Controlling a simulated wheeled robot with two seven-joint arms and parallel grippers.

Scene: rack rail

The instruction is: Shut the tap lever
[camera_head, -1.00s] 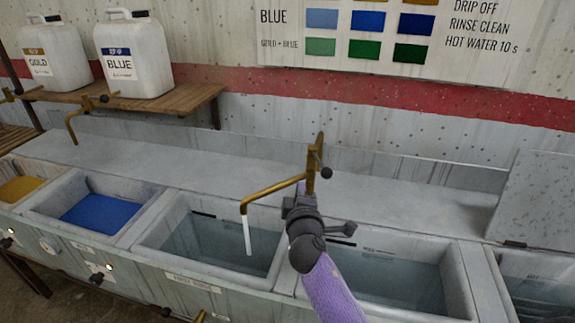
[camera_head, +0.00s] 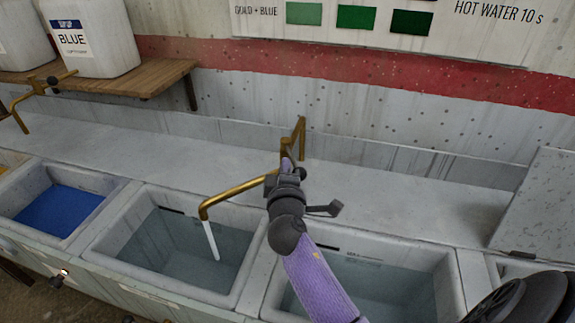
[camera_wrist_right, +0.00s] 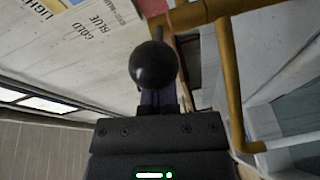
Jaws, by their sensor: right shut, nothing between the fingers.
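The brass tap (camera_head: 240,191) stands over the sinks, its spout reaching left. A pale water stream (camera_head: 211,241) runs from it into a basin. My right gripper (camera_head: 287,168) is shut and empty, right at the tap post, and hides much of the lever in the head view. In the right wrist view the lever's round black knob (camera_wrist_right: 153,66) is just in front of the purple fingers (camera_wrist_right: 158,100); I cannot tell whether they touch. The brass pipe (camera_wrist_right: 228,80) shows to its right. My left gripper is not in view.
Water-filled basins (camera_head: 150,283) lie below, and one at left holds blue liquid (camera_head: 58,210). A second brass tap (camera_head: 35,92) and a white BLUE jug (camera_head: 90,35) on a wooden shelf (camera_head: 165,78) are at left. A raised grey panel (camera_head: 545,215) stands at right.

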